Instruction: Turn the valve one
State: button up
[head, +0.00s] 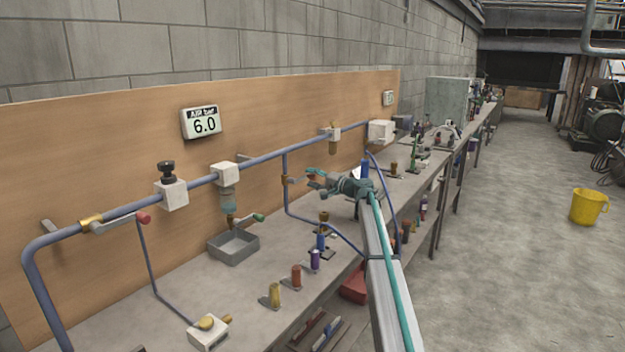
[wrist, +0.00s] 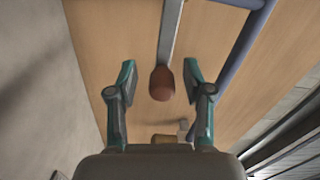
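A lever valve with a brass body (head: 285,181) sits on the vertical blue pipe at the middle of the bench. Its grey lever (wrist: 171,32) ends in a red-brown grip (wrist: 162,83) in the wrist view. My gripper (head: 313,181) is at this lever, with the two teal fingers (wrist: 159,70) open. The grip lies between the fingertips, with a visible gap on each side. The head view does not clearly show the grip behind the fingers. I cannot read a number on any valve.
Another red-tipped lever (head: 143,217) is on the pipe at left. A green-tipped lever (head: 258,217) is above a grey tray (head: 233,247). A gauge (head: 202,121) reads 6.0. A blue pipe (wrist: 243,45) runs right of the fingers.

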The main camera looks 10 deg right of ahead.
jog(key=v, duration=1.2)
